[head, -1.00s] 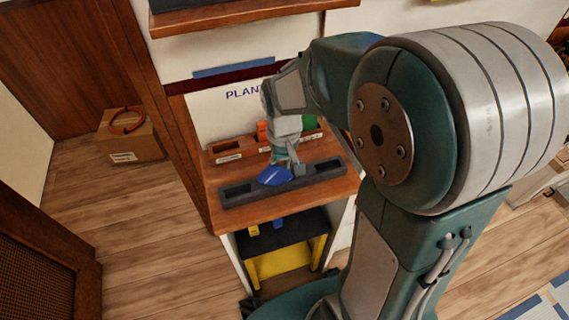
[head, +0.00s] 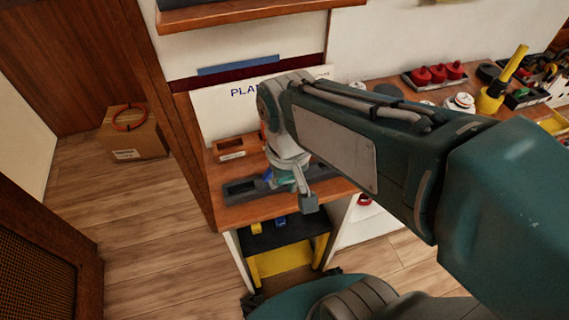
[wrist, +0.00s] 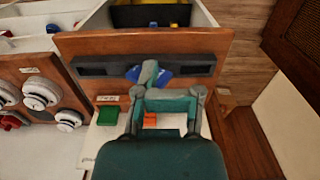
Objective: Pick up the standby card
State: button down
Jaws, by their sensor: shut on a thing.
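A blue card (wrist: 164,77) shows on both sides of my fingers in the wrist view, at the long dark slotted tray (wrist: 200,69). I take it for the standby card, but I read no label on it. My gripper (wrist: 147,76) is shut on it. In the head view my gripper (head: 287,178) is low over the dark tray (head: 240,190), and my wrist hides most of the card. I cannot tell whether the card is clear of the slot. An orange card (wrist: 150,119) and a green card (wrist: 108,115) stand behind the tray.
A wooden rack (head: 232,147) stands behind the tray, under a white sign panel (head: 225,105). A shelf (head: 255,14) overhangs above. Red knobs (head: 438,73) and other parts fill the bench at right. A cardboard box (head: 132,135) is on the floor at left.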

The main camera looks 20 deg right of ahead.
jog(key=shift+s+a+r, duration=0.1)
jog(key=shift+s, duration=0.2)
jog(key=shift+c, duration=1.4)
grip_release()
jog(key=shift+r, duration=0.1)
